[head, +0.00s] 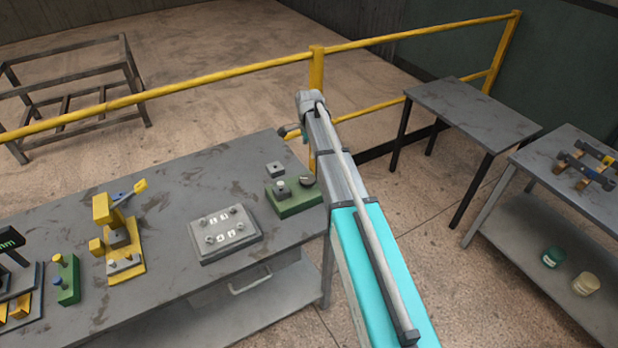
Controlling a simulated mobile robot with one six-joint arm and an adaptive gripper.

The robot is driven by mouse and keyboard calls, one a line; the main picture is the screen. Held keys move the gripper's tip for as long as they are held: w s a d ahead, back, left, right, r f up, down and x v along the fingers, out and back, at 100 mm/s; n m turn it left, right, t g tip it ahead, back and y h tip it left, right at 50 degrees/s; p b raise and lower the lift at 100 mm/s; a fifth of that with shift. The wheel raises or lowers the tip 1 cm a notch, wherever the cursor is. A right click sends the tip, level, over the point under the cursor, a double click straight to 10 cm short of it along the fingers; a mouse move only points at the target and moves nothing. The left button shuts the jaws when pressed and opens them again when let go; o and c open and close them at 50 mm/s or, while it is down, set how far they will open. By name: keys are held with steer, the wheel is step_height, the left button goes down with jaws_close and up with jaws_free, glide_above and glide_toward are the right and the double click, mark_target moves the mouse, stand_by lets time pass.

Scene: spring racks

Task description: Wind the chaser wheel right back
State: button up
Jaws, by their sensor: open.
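No part is clearly marked as the chaser wheel. A green block (300,205) at the right end of the bench carries small round dark and grey knobs (306,181), and I cannot tell whether one of them is the wheel. My gripper (286,132) shows only as a small dark end beside the tip of my arm, beyond the bench's far right corner. It is open, apart from the green block and holding nothing I can see. Its fingers are too small to make out.
The grey bench (180,190) also holds a light grey plate with knobs (226,252), a yellow press with a blue lever (127,262), and a green button box (68,280). A yellow rail (230,68) runs behind. An empty table (470,108) stands at right.

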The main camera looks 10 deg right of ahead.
mark_target(309, 178)
steer(key=shift+f, duration=0.2)
step_height(309, 178, down, 13)
steer(key=b, duration=1.3)
steer(key=shift+f+b, duration=0.2)
steer(key=shift+b, duration=0.2)
steer(key=c, duration=0.8)
